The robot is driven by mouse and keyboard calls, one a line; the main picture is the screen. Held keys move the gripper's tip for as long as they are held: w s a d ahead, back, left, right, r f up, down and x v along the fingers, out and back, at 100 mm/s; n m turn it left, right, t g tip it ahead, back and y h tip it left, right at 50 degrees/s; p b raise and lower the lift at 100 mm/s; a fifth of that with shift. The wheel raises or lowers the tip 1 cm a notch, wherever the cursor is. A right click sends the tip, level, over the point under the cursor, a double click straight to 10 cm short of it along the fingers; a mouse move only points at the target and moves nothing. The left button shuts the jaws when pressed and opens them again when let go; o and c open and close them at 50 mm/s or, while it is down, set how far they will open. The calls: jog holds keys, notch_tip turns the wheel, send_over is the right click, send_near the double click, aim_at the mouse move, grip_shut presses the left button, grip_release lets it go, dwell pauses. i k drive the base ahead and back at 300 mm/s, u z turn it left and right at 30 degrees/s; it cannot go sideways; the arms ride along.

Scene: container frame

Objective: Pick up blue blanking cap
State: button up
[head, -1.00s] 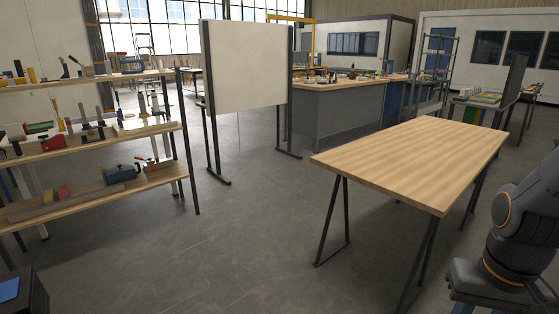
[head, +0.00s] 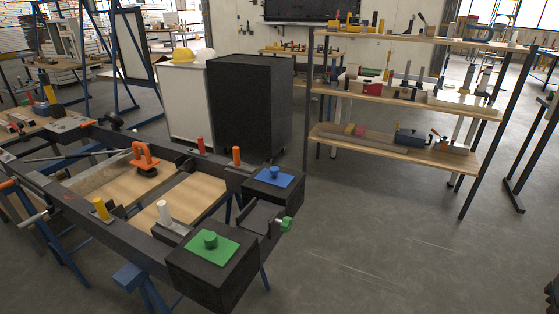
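A small blue blanking cap (head: 276,173) sits upright on a blue square pad (head: 261,179). The pad lies on a black block (head: 266,194) at the right far corner of a dark container frame (head: 140,238). My gripper is not in view. Only a dark sliver at the lower right edge shows, and I cannot tell what it is.
A green cap (head: 210,238) sits on a green pad (head: 192,252) on the nearer block. Yellow (head: 100,208), white (head: 164,212), red (head: 201,145) and orange (head: 236,155) cylinders stand around the frame. A black cabinet (head: 250,108) stands behind.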

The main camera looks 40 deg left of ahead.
aim_at(271, 176)
jog(key=u, duration=1.05)
jog(key=i, duration=1.3)
jog(key=u, duration=0.6)
